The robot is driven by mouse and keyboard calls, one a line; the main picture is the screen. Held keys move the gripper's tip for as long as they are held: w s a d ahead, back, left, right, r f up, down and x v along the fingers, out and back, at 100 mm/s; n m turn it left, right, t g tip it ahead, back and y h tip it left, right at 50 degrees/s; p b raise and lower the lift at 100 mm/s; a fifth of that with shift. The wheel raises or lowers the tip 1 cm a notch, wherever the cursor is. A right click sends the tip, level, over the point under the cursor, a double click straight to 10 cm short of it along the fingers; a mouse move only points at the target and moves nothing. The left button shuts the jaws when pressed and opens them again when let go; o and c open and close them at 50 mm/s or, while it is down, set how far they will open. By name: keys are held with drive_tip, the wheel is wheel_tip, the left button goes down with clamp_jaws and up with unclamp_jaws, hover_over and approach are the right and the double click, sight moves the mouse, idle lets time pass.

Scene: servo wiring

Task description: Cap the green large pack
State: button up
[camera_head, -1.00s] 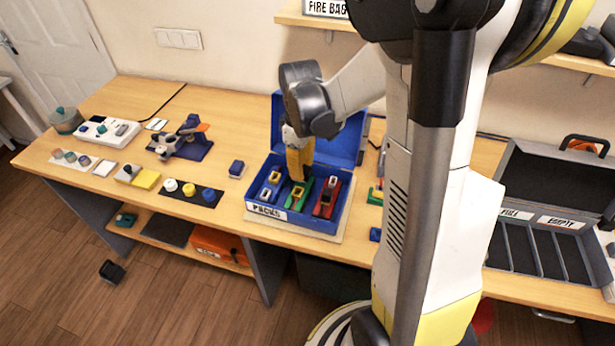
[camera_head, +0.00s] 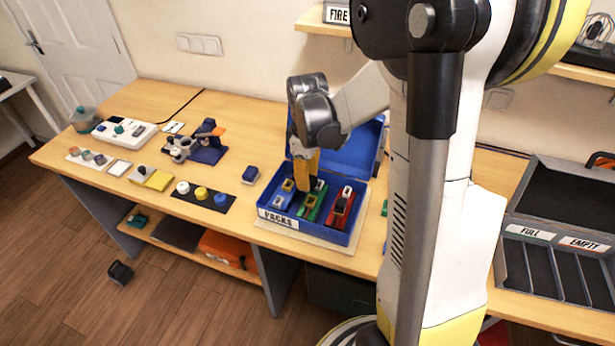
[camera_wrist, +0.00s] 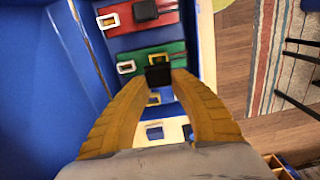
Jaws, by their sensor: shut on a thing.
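The green pack (camera_head: 311,206) lies in the blue PACKS box (camera_head: 264,209), between a blue pack (camera_head: 284,195) and a red pack (camera_head: 341,210). My gripper (camera_head: 306,187) points down over the far part of the green pack. In the wrist view, my yellow fingers (camera_wrist: 165,77) are shut on a small black cap (camera_wrist: 158,75) at the green pack (camera_wrist: 128,54). Whether the cap touches or sits on the pack, I cannot tell. A white-rimmed opening (camera_wrist: 126,67) shows on the green pack. The red pack (camera_wrist: 117,42) carries a similar black piece (camera_wrist: 144,10).
The box's raised blue lid (camera_head: 352,150) stands behind my gripper. A small dark blue block (camera_head: 250,174) and a black mat (camera_head: 178,196) with coloured round pieces lie to the left. An open case (camera_head: 552,240) with FULL and EMPTY labels is at the right.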

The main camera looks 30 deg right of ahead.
sight(307, 199)
drive_tip(key=shift+f+b, duration=1.1)
drive_tip(key=shift+f, duration=0.6)
drive_tip(key=shift+f+b, duration=1.3)
idle(0.4)
drive_tip(key=o, duration=1)
wheel_tip(307, 199, up, 12)
drive_tip(key=shift+r, duration=0.1)
